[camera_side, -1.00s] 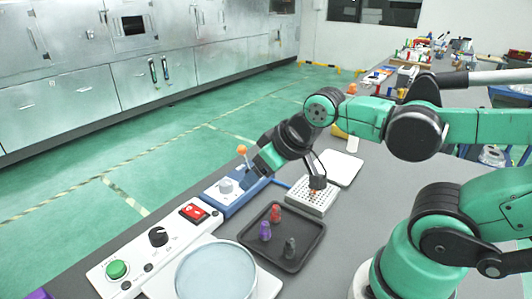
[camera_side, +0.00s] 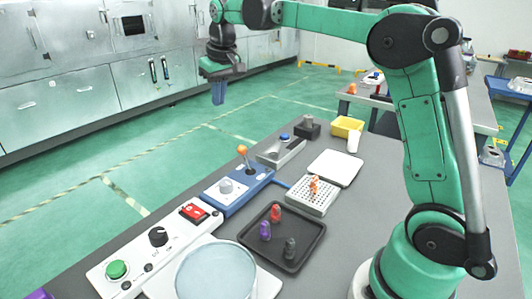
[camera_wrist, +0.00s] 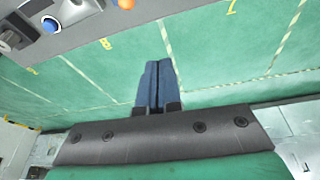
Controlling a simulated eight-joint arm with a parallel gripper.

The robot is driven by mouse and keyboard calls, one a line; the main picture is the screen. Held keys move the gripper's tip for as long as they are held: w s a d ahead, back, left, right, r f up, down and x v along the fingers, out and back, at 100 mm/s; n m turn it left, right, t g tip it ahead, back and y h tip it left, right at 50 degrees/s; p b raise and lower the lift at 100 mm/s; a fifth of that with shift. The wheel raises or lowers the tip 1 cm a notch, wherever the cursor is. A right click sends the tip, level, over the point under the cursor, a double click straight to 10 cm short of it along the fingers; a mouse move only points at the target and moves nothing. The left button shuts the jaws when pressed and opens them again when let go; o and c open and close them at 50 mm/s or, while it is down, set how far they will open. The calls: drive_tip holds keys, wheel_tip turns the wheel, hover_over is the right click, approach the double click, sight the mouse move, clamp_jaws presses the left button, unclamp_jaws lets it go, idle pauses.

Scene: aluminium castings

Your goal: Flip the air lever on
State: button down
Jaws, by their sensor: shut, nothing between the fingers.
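A control box with a red switch (camera_side: 194,212), black knob and green button (camera_side: 117,269) is at front left. A dark tray (camera_side: 300,255) with small pieces and a white rack (camera_side: 318,205) stand right of the lever. A grey fixture (camera_side: 280,153) is behind it.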

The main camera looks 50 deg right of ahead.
sight(245, 158)
drive_tip(key=w+d+f+g, duration=0.1)
drive_tip(key=w+d+f, duration=0.2)
drive_tip(key=d+f, duration=0.1)
drive_tip(key=shift+w+d+f+m+g, duration=0.35)
drive_tip(key=shift+w+d+m+g, duration=0.05)
drive_tip(key=shift+d, duration=0.15)
drive_tip(key=shift+f, duration=0.1)
drive_tip(key=f, duration=0.6)
drive_tip(key=w+f, duration=0.1)
drive_tip(key=f, duration=0.2)
drive_tip(key=shift+d+f, duration=0.15)
drive_tip(key=shift+d, duration=0.15)
drive_tip(key=shift+s+f, duration=0.15)
drive_tip(key=shift+f, duration=0.05)
drive_tip(key=shift+s+a+r, duration=0.15)
drive_tip(key=shift+s, duration=0.45)
drive_tip(key=shift+s+a+r, duration=0.1)
drive_tip(key=shift+s+r, duration=0.05)
drive_tip(key=shift+s, duration=0.4)
drive_tip(key=shift+s+a+r, duration=0.15)
drive_tip(key=shift+s, duration=0.45)
drive_tip(key=shift+s+r+t, duration=0.1)
drive_tip(key=shift+s+t, duration=0.1)
drive_tip(key=shift+t, duration=0.1)
